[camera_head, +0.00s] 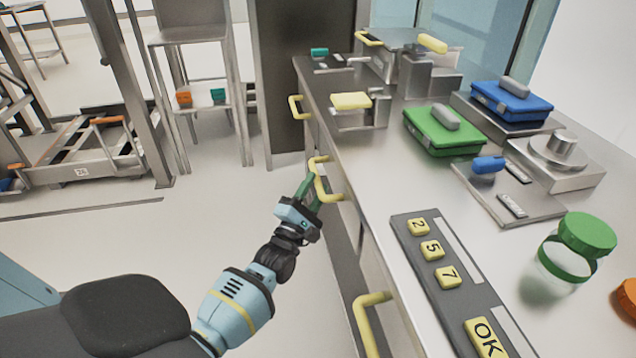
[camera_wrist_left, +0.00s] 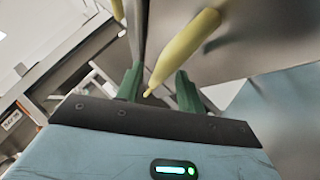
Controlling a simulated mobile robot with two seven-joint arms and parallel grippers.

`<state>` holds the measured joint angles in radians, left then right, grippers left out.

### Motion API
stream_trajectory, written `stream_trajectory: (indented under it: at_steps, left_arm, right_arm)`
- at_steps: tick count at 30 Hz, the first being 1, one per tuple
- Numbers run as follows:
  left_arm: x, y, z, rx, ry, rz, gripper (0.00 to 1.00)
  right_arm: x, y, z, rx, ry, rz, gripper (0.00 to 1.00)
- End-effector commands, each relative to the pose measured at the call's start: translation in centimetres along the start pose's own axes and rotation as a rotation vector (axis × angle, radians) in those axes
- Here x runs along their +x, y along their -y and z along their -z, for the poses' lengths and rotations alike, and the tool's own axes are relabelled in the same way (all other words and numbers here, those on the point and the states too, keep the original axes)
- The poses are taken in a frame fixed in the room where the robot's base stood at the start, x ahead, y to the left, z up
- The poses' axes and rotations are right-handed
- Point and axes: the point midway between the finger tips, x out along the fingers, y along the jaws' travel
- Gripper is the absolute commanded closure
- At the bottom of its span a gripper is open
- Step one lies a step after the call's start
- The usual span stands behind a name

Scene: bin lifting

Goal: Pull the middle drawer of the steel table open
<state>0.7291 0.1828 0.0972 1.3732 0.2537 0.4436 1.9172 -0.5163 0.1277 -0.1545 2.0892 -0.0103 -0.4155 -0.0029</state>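The steel table (camera_head: 372,190) runs from back centre to front right in the head view, with several yellow handles down its left side. The middle handle (camera_head: 323,186) is at my left gripper (camera_head: 312,184), which reaches it from the left. In the left wrist view, this yellow handle (camera_wrist_left: 184,47) runs down between the two green fingers of my left gripper (camera_wrist_left: 158,88). The fingers stand apart with gaps beside the handle, so it is open around the handle. The middle drawer's front is mostly hidden; it looks closed. My right gripper is in neither view.
A far handle (camera_head: 296,107) and a near handle (camera_head: 368,322) sit on the same side. On the tabletop are a keypad (camera_head: 420,255), a green case (camera_head: 444,130), a blue case (camera_head: 511,103) and a green-lidded jar (camera_head: 577,247).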

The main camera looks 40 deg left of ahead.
Motion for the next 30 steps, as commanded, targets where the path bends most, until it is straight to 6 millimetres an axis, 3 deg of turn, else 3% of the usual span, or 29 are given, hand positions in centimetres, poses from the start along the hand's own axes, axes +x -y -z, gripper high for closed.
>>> stream_trajectory:
  at_steps: [6, 15, 24, 30]
  left_arm:
    - [1.7, 0.0, 0.0, 0.000, -0.001, 0.001, 0.62]
    - [1.9, 0.0, 0.0, 0.000, -0.001, 0.001, 0.62]
    - [1.9, 0.0, 0.0, 0.000, 0.000, 0.001, 1.00]
    - [1.9, 0.0, 0.0, 0.000, 0.000, 0.001, 1.00]
  right_arm:
    - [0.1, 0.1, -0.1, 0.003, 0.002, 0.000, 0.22]
    - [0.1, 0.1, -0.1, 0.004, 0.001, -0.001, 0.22]
    - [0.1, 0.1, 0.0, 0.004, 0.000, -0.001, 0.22]
    - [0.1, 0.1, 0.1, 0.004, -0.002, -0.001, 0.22]
